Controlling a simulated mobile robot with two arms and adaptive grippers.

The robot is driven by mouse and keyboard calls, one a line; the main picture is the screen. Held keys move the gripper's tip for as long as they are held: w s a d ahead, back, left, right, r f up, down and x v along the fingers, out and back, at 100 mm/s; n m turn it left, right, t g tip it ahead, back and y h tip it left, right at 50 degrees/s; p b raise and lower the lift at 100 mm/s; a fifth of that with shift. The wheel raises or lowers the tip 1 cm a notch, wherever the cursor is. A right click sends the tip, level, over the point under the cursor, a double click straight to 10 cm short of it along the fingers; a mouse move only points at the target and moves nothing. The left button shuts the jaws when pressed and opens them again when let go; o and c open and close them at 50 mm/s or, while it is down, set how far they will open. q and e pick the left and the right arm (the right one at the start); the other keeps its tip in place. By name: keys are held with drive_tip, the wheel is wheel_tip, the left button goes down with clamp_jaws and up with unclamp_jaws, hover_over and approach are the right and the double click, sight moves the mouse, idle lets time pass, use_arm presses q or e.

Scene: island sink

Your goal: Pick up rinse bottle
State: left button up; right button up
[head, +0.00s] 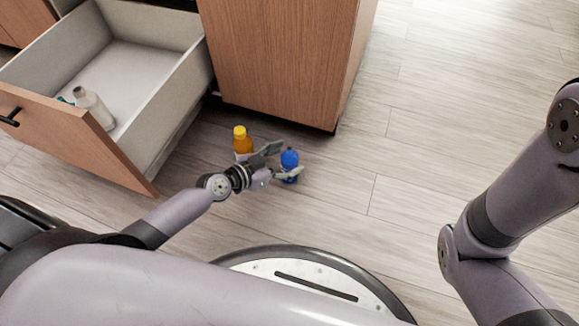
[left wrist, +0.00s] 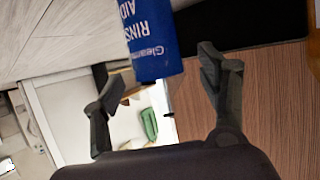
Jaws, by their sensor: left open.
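The rinse bottle (head: 289,160) is a blue bottle standing on the floor in the head view, in front of the wooden cabinet. It also shows in the left wrist view (left wrist: 152,38), where its label reads "RINSE AID" and its top is out of the picture. My left gripper (head: 281,161) is open, with its fingers reaching toward the blue bottle. In the left wrist view the bottle shows beyond and between the open fingertips (left wrist: 165,70); I cannot tell whether they touch it. My right gripper is out of view.
An orange bottle with a yellow cap (head: 241,140) stands on the floor close behind my left gripper. An open drawer (head: 165,112) at the left holds a white bottle (head: 93,105). The wooden cabinet (head: 280,55) stands behind. The floor (head: 420,150) to the right is clear.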

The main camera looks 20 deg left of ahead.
use_arm(q)
drive_tip(key=shift+x, duration=1)
drive_tip(key=c, duration=1.5)
